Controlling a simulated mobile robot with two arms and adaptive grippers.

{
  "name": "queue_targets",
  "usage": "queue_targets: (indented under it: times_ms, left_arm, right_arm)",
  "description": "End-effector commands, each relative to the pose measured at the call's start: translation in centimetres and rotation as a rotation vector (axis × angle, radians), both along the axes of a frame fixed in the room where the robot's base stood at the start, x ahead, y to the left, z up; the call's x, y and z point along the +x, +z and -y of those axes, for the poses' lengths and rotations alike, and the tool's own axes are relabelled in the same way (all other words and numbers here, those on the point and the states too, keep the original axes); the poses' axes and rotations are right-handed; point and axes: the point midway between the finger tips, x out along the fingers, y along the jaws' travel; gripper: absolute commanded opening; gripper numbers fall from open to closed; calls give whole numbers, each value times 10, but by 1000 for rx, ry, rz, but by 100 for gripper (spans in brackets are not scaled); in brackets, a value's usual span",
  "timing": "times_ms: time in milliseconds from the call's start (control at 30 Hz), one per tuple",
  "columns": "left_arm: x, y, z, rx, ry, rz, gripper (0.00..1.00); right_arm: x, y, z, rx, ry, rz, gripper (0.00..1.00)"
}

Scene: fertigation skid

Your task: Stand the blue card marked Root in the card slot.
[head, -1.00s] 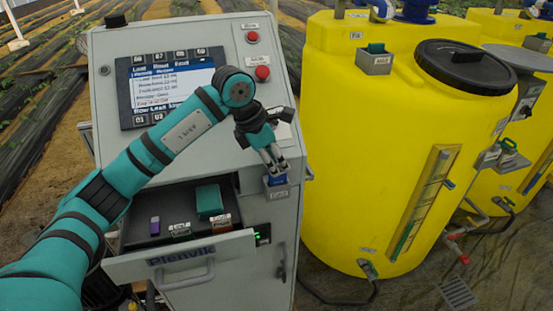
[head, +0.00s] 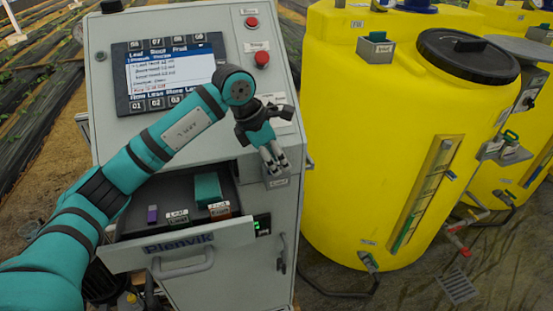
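The card slot (head: 278,183) is a small grey holder low on the right of the cabinet front, with a label on it. My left gripper (head: 276,165) is right in front of and above it, fingers pointing down, covering its upper part. No blue shows there now, so I cannot see the blue Root card; it may be behind the fingers. Whether the fingers are apart or shut on something is too small to tell. My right gripper is out of view.
The drawer also holds a green block (head: 207,188) and a small purple item (head: 152,214). Above are a screen panel (head: 170,75) and red buttons (head: 262,58). A large yellow tank (head: 350,150) stands close to the right of the cabinet.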

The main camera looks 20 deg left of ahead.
Motion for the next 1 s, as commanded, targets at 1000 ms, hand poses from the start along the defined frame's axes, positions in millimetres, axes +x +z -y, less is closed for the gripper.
queue_targets:
  times_ms: [1000]
  left_arm:
    - [-20, 89, -30, 1, 2, 4, 39]
  right_arm:
    - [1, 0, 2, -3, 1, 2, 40]
